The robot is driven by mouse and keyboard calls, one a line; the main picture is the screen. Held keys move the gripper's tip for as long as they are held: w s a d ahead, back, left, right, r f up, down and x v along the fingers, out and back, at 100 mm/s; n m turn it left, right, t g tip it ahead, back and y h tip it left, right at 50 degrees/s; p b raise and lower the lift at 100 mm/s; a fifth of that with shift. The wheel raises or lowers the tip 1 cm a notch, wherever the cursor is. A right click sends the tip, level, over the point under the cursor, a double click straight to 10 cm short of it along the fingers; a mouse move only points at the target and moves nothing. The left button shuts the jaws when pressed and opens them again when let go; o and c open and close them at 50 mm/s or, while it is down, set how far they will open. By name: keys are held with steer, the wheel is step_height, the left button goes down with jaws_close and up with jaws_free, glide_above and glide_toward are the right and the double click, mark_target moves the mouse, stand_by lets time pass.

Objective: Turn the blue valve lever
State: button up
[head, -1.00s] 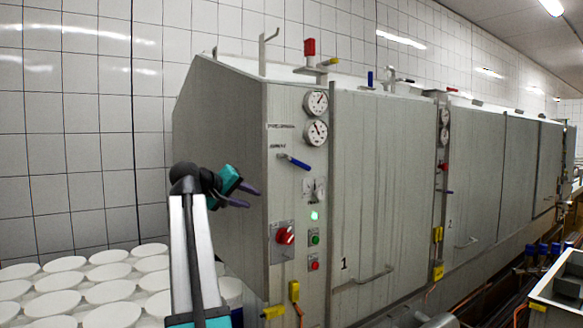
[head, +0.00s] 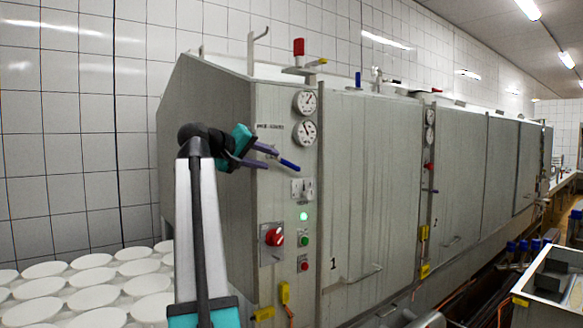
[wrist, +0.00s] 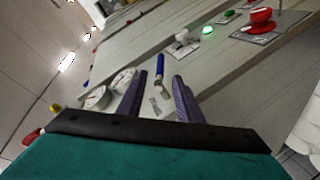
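The blue valve lever (head: 289,165) sits on the grey front panel of the machine, below two round gauges. It tilts down to the right. Its blue handle (wrist: 160,66) and silver pivot show in the wrist view, lined up with the gap between my fingers. My gripper (head: 271,154), teal with purple fingers, is just left of the handle in the head view and partly covers the lever's left end. The fingers (wrist: 161,76) are apart with nothing clamped between them. I cannot tell if they touch the lever.
Gauges (head: 305,102) are above the lever. A small valve plate (head: 302,188), a green light (head: 303,217), a red rotary switch (head: 272,236) and push buttons (head: 304,241) are below. White round moulds (head: 92,275) stand at lower left. A cabinet door (head: 370,190) is to the right.

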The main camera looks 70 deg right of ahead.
mark_target(287, 164)
steer(key=p+x, duration=0.3)
steer(key=x, duration=1)
steer(key=shift+d, duration=0.3)
jaws_close()
